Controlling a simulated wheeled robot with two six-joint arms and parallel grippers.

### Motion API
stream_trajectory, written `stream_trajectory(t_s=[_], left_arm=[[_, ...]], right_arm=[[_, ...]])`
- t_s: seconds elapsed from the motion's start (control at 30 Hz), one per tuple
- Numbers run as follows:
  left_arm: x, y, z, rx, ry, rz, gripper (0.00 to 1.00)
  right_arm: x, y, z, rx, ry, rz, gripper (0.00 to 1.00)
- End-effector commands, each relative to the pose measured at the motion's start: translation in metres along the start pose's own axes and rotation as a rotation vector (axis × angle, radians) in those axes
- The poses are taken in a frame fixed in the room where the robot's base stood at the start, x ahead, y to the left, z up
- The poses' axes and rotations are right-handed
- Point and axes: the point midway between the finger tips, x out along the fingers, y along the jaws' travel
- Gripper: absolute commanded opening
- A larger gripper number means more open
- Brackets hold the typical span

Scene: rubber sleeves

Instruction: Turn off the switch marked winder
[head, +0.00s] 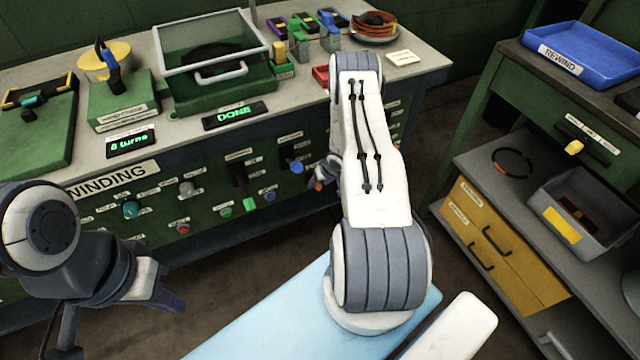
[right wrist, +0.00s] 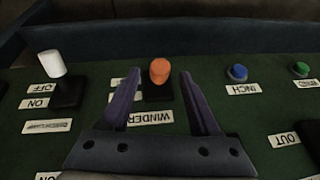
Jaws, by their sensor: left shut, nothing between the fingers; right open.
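In the right wrist view, a switch with an orange cap (right wrist: 159,71) stands on the green panel, with an upside-down WINDER label (right wrist: 151,117) beside its dark base. Small labels by its base are partly covered by a finger. My right gripper (right wrist: 160,76) is open, one finger on each side of the orange cap in the picture; I cannot tell whether they touch it. In the head view my right gripper (head: 322,172) is at the panel front, partly behind my arm. My left gripper (head: 172,302) is shut and empty, in front of the bench at lower left.
A white-capped switch (right wrist: 54,65) with OFF and ON labels stands left of the orange one in the wrist view. A blue INCH button (right wrist: 237,73) and a green button (right wrist: 300,69) are to the right. A lit DONE display (head: 235,115) sits on the bench.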

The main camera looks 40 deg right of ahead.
Motion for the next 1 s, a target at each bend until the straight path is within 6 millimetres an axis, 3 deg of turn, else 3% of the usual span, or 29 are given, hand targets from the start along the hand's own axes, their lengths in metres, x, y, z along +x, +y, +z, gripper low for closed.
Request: stream_trajectory(t_s=[0.13, 0.47, 0.63, 1.0], left_arm=[[0.002, 0.000, 0.000, 0.000, 0.000, 0.000, 0.00], [0.002, 0.000, 0.000, 0.000, 0.000, 0.000, 0.00], [0.002, 0.000, 0.000, 0.000, 0.000, 0.000, 0.00], [0.007, -0.001, 0.000, 0.000, 0.000, 0.000, 0.00]], right_arm=[[0.014, 0.000, 0.000, -0.001, 0.000, 0.000, 0.63], [0.017, 0.002, 0.000, 0.003, 0.001, 0.001, 0.63], [0.017, 0.003, 0.000, 0.004, 0.001, 0.002, 0.02], [0.018, 0.006, 0.002, 0.006, 0.025, 0.002, 0.00]])
